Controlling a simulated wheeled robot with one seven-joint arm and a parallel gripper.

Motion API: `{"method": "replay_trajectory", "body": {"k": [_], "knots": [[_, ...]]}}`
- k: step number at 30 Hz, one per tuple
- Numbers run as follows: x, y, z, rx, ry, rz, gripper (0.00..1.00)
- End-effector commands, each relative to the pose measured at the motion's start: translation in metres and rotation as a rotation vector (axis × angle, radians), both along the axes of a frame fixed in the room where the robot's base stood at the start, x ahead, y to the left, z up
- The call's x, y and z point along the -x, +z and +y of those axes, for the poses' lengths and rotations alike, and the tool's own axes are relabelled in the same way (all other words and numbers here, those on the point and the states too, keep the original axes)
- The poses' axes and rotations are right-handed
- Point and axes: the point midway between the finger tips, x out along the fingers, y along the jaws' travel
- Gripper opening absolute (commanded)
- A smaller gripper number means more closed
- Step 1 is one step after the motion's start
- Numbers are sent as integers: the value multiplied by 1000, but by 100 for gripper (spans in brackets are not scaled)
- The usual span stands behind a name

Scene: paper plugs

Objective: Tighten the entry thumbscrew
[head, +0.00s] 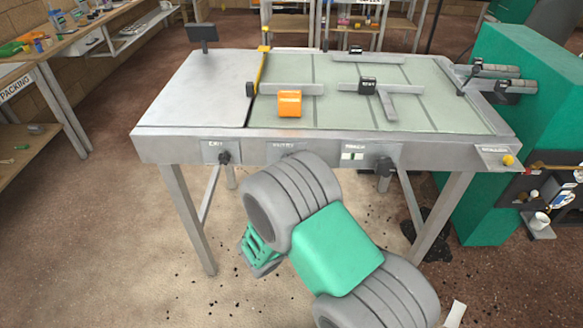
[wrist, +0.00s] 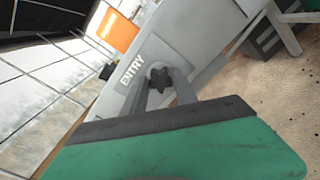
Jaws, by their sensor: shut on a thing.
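The entry thumbscrew (wrist: 159,77) is a dark, lobed knob on the grey front rail, beside the ENTRY label (wrist: 132,70) in the wrist view. My gripper (wrist: 162,88) has its two grey fingers on either side of the knob and is shut on it. In the head view my arm hides the knob and the fingertips; only part of the entry plate (head: 284,149) shows above the arm. The knob's turning angle cannot be judged.
A grey table (head: 195,90) carries an orange block (head: 289,103), which also shows in the wrist view (wrist: 118,28). The exit knob (head: 224,158) is left of the entry plate; another dark knob (head: 384,165) is to its right. A green machine (head: 500,150) stands at the right.

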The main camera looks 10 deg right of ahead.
Motion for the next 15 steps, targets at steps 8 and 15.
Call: {"method": "replay_trajectory", "body": {"k": [8,15], "knots": [[0,-2,0,-235,0,-66,0],[0,-2,0,-425,1,-116,0]]}}
